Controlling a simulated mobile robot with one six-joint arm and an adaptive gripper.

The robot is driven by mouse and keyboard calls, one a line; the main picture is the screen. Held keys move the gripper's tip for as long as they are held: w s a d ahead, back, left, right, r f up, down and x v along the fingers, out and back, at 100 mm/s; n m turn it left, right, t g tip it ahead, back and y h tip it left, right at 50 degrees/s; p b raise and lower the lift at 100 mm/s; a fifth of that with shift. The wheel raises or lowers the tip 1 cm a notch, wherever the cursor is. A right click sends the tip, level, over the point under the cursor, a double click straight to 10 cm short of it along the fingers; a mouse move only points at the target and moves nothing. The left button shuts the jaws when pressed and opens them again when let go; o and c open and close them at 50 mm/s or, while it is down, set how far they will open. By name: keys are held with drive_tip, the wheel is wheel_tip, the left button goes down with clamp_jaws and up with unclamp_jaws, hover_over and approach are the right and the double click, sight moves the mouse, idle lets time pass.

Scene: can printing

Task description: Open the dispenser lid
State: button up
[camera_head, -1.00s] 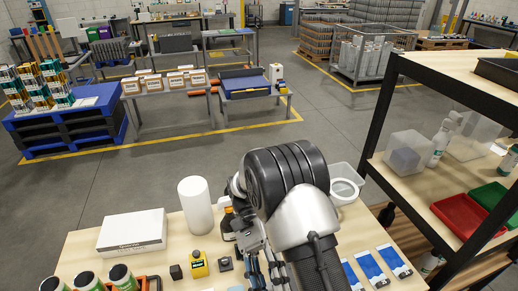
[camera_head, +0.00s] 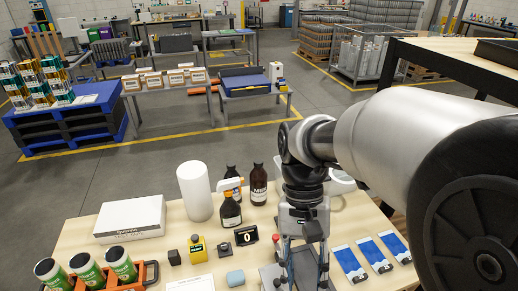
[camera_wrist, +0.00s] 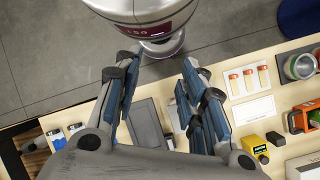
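My gripper (camera_head: 303,272) hangs over the front of the wooden table (camera_head: 232,262) in the head view, pointing down. In the wrist view its fingers (camera_wrist: 160,68) are wide apart with nothing between their tips. A grey flat panel (camera_wrist: 147,122) lies below and between the fingers there; part of it is hidden. A clear-white container (camera_head: 341,183) stands behind my wrist, mostly hidden. I cannot tell for certain which thing is the dispenser, and no lid shows clearly.
Dark bottles (camera_head: 259,184) and a white cylinder (camera_head: 194,191) stand left of my arm. A small display reading 0 (camera_head: 246,236), a yellow device (camera_head: 198,249) and cans in an orange carrier (camera_head: 120,263) are farther left. Blue cards (camera_head: 371,257) lie right. A shelf (camera_head: 450,52) stands behind my arm.

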drive_tip(key=s+d+f+n+t+b, duration=0.2)
drive_tip(key=s+d+t+b, duration=0.3)
drive_tip(key=t, duration=0.5)
drive_tip(key=shift+d+n+y+b, duration=0.3)
drive_tip(key=shift+n+b, duration=0.15)
drive_tip(key=shift+n, duration=0.05)
drive_tip(key=shift+s+f, duration=0.1)
